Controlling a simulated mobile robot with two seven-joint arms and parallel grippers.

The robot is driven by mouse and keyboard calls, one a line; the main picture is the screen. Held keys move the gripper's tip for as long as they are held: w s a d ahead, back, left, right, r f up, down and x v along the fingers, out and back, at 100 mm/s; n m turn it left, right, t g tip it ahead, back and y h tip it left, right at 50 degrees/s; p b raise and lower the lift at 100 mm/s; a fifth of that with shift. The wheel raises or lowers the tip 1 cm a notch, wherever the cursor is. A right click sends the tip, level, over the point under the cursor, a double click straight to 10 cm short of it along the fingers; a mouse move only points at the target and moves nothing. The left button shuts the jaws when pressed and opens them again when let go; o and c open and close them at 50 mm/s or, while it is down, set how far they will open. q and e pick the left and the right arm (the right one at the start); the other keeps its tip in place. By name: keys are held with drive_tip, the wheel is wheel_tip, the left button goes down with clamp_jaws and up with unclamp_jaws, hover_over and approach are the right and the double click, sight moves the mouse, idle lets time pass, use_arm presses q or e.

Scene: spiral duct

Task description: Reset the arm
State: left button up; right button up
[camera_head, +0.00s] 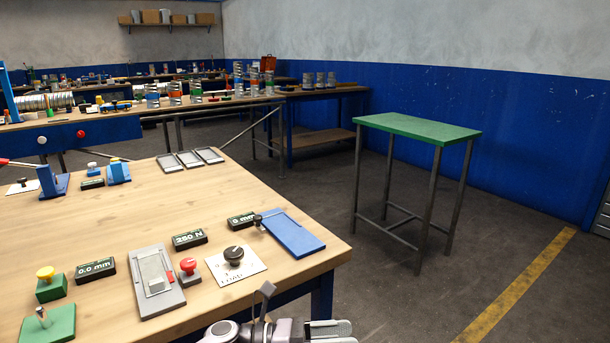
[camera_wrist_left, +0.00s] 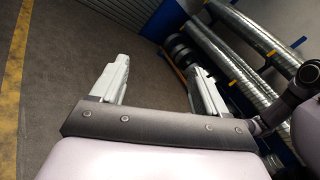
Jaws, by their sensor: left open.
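My left gripper (camera_wrist_left: 160,68) is open in the left wrist view. Its two pale fingers stand well apart with nothing between them, over dark floor. In the head view a grey gripper and arm piece (camera_head: 330,328) show at the bottom edge, partly cut off, coming in from the left; I take them to be my left arm. They are in front of the wooden workbench's near right corner (camera_head: 215,205). My right gripper does not show.
The bench holds a blue plate (camera_head: 292,233), a dial card (camera_head: 236,264), a red button (camera_head: 188,266) and small displays. A green-topped table (camera_head: 420,129) stands apart at right. Spiral ducts (camera_wrist_left: 225,55) lie right in the left wrist view. Floor between bench and green table is clear.

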use_arm(q)
drive_tip(key=s+a+f+n+t+y+p, duration=0.1)
drive_tip(key=a+f+n+t+y, duration=0.25)
drive_tip(key=n, duration=0.65)
drive_tip(key=s+a+f+n+t+y+p, duration=0.1)
drive_tip(key=a+n+t+y, duration=0.2)
drive_tip(key=a+n+t, duration=0.5)
drive_tip(key=s+a+f+n+t+y+p, duration=0.1)
drive_tip(key=s+f+n+t+y, duration=0.2)
drive_tip(key=n, duration=0.9)
drive_tip(key=s+a+f+n+g+y+p, duration=0.1)
drive_tip(key=s+a+f+n+g+y, duration=0.3)
drive_tip(key=s+a+n, duration=0.9)
wheel_tip(320, 180, down, 4)
drive_tip(key=s+n+y, duration=0.1)
drive_tip(key=n+y, duration=0.1)
drive_tip(key=y, duration=0.1)
drive_tip(key=shift+s+f+g, duration=0.25)
drive_tip(key=shift+s+g, duration=0.1)
